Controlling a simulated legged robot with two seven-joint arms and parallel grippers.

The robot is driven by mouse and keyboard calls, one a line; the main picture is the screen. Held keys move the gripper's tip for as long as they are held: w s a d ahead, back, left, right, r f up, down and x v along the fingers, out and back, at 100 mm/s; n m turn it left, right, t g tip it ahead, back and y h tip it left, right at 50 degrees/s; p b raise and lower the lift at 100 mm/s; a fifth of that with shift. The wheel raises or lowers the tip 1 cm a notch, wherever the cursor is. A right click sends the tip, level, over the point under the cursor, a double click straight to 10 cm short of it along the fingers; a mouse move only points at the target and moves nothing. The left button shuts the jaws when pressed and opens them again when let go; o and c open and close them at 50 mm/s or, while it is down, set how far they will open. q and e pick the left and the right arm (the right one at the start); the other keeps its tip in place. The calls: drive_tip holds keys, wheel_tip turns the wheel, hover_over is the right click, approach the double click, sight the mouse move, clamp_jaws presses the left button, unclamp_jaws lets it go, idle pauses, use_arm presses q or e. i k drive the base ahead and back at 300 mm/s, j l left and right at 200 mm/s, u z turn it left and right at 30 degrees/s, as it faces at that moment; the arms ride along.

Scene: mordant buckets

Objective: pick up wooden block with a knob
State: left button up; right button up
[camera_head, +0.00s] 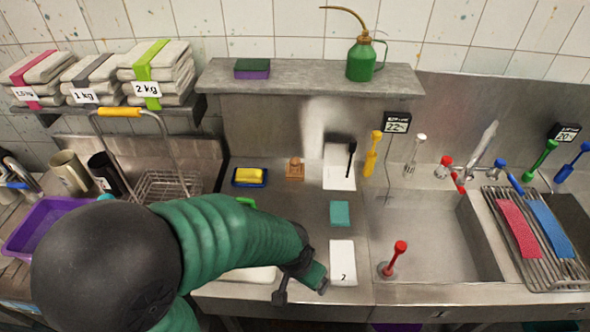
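The wooden block with a knob (295,171) is small and brown. It stands upright on the steel counter, between the yellow sponge in its blue tray and a white sheet. My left gripper (302,292) is at the counter's front edge, beside the white card marked 2. It is well in front of the block and apart from it. Its dark fingers look spread, with nothing clearly seen between them. My green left arm hides part of the counter's left front. My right gripper is not in view.
A yellow sponge (249,175) lies left of the block. A teal cloth (340,213) and a white card (342,262) lie to its right front. A wire basket (167,187) stands left. The sink (425,235) is at right; a shelf (310,78) overhangs the back.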

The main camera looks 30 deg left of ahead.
sight(294, 171)
drive_tip(key=u, duration=0.55)
drive_tip(key=i+j+u, duration=0.1)
drive_tip(key=u, duration=0.35)
drive_tip(key=i+u, duration=0.15)
drive_tip(key=u, duration=0.3)
drive_tip(key=i+u, duration=0.15)
drive_tip(key=u, duration=0.3)
